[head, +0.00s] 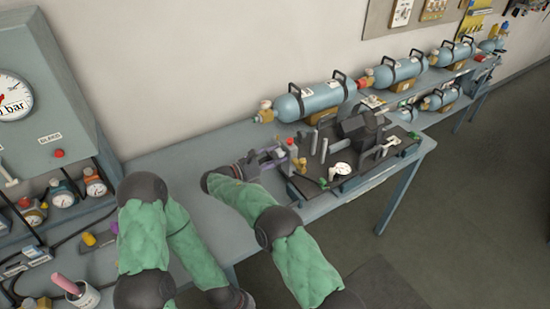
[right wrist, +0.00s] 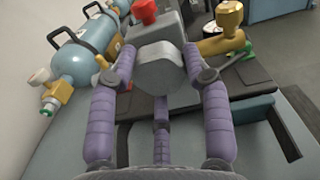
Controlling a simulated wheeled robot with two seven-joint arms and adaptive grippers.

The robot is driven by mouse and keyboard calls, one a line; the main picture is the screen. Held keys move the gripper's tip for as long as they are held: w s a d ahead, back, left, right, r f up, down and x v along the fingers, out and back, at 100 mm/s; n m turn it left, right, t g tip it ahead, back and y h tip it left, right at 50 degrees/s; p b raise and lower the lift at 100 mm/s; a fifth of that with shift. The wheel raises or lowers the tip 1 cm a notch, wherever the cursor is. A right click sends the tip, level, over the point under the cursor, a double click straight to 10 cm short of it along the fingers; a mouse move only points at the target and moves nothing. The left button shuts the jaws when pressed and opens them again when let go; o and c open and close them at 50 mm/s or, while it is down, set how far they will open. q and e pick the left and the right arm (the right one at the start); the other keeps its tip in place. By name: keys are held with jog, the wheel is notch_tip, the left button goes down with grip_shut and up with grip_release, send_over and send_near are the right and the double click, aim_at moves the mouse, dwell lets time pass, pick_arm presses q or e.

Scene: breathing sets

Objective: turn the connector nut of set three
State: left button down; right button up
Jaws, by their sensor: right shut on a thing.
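A red cap (right wrist: 145,10) shows just beyond the piece. In the head view, the right gripper (head: 268,159) reaches in at the left end of the dark breathing-set unit (head: 345,180) on the bench; the nut is too small to make out there. No set number is readable. My left gripper is out of view.
A blue cylinder (head: 318,100) with black handles lies behind the unit, and also shows in the right wrist view (right wrist: 85,50). A brass fitting (right wrist: 225,40) stands at the right in the right wrist view. Further cylinders (head: 400,70) line the bench. A gauge panel (head: 45,95) stands at left.

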jog(key=m+b, duration=0.1)
jog(key=m, duration=0.1)
jog(key=shift+r+m+b, duration=0.1)
jog(key=shift+m+b, duration=0.2)
jog(key=shift+m, duration=0.1)
jog(key=shift+s+m+b, duration=0.1)
jog(key=shift+m+b, duration=0.75)
jog(key=shift+m, duration=0.95)
jog(key=shift+r, duration=0.1)
jog(key=shift+d, duration=0.1)
jog(key=o, duration=1.2)
jog(key=shift+c, duration=0.2)
jog(key=shift+s, duration=0.15)
jog(key=v, duration=0.7)
jog(key=shift+a, duration=0.25)
